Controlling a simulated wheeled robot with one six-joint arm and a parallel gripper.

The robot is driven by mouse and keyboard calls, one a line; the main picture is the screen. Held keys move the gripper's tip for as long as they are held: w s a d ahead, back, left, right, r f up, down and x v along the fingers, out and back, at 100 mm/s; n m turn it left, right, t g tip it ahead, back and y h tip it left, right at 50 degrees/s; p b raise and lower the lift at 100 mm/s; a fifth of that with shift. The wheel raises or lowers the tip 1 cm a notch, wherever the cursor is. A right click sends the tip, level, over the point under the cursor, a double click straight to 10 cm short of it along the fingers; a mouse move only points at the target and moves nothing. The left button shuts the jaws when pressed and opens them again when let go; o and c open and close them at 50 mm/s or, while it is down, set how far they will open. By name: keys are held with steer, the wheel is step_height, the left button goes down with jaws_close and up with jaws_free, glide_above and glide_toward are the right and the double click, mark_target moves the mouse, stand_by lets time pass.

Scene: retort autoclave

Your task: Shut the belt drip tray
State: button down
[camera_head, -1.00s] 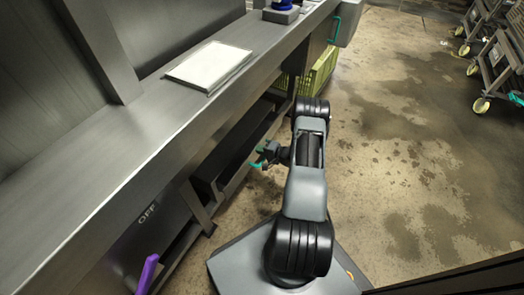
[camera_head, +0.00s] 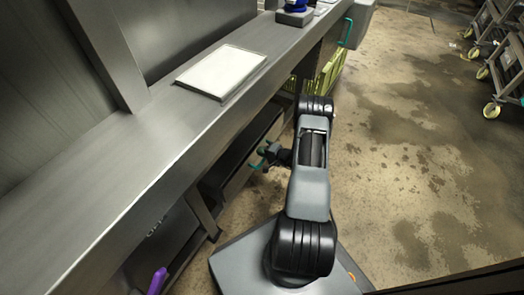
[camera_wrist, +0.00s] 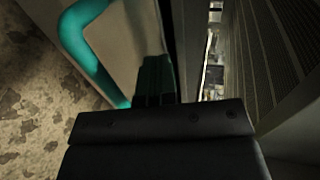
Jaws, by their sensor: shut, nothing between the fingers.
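The belt drip tray (camera_head: 236,184) is a long grey tray low under the steel counter, with its front panel standing out past the counter edge in the head view. Its teal handle (camera_head: 263,148) is on the front panel and shows large at the upper left of the wrist view (camera_wrist: 84,44). My gripper (camera_head: 268,160) is at the handle, with its dark fingers (camera_wrist: 155,80) shut and empty. In the wrist view the fingers are close against the pale panel (camera_wrist: 128,32), right of the handle. Whether they touch it I cannot tell.
The steel counter (camera_head: 150,150) runs along the left, with a white board (camera_head: 222,72) on it. A yellow-green crate (camera_head: 328,75) stands low beyond the tray. A purple handle (camera_head: 157,281) is at the bottom left. The wet floor (camera_head: 420,170) to the right is clear up to wheeled racks (camera_head: 505,70).

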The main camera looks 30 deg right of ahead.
steer(key=p+v, duration=0.3)
steer(key=v, duration=1)
steer(key=shift+d+f, duration=0.25)
steer(key=shift+f, duration=0.1)
